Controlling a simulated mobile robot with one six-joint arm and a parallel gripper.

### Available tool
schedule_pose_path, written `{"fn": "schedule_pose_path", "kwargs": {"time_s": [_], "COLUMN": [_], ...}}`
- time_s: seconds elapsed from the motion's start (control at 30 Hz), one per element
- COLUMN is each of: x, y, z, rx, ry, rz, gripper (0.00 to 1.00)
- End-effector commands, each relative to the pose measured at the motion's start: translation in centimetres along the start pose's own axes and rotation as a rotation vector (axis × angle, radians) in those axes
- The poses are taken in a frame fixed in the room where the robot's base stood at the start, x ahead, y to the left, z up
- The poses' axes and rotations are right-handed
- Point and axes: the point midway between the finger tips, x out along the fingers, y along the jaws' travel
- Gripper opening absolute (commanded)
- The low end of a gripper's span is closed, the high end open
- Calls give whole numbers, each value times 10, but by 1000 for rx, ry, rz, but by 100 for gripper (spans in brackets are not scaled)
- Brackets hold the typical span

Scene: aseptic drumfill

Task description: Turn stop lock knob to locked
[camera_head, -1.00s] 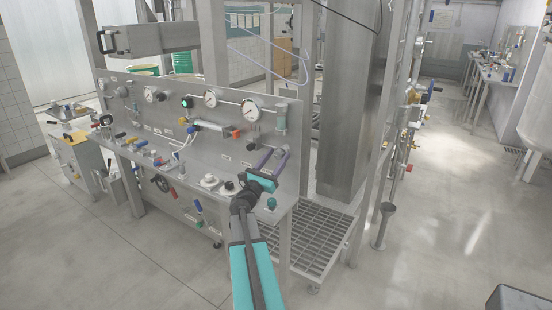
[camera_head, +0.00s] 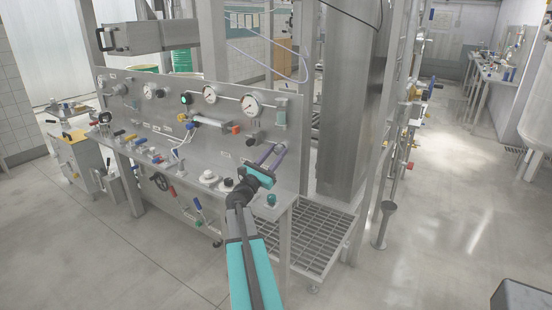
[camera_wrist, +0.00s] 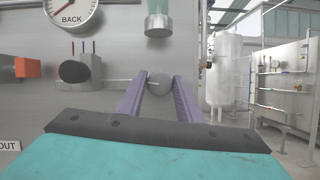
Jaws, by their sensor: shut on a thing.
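A round grey knob (camera_wrist: 160,84) with a thin line mark on its face sits on the steel panel, in the middle of the wrist view. My gripper (camera_wrist: 160,82) has its two purple fingers on either side of the knob, closed on it. I cannot read any locked or unlocked marking near it. In the head view my gripper (camera_head: 273,150) reaches the right end of the panel, and its fingers hide the knob there.
The steel panel (camera_head: 215,150) carries gauges, including a "BACK" gauge (camera_wrist: 72,10) up left of the knob. A black knob (camera_wrist: 78,70) and an orange block (camera_wrist: 27,67) lie left. A clear cylinder (camera_wrist: 159,22) hangs just above. A grated platform (camera_head: 315,240) stands right.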

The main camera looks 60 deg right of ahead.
Motion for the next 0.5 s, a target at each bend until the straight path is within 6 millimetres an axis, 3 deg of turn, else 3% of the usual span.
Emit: {"fn": "schedule_pose_path", "kwargs": {"time_s": [0.5], "x": [-2], "y": [2], "z": [-6], "rx": [303], "ry": [1], "rz": [-125], "gripper": [10]}}
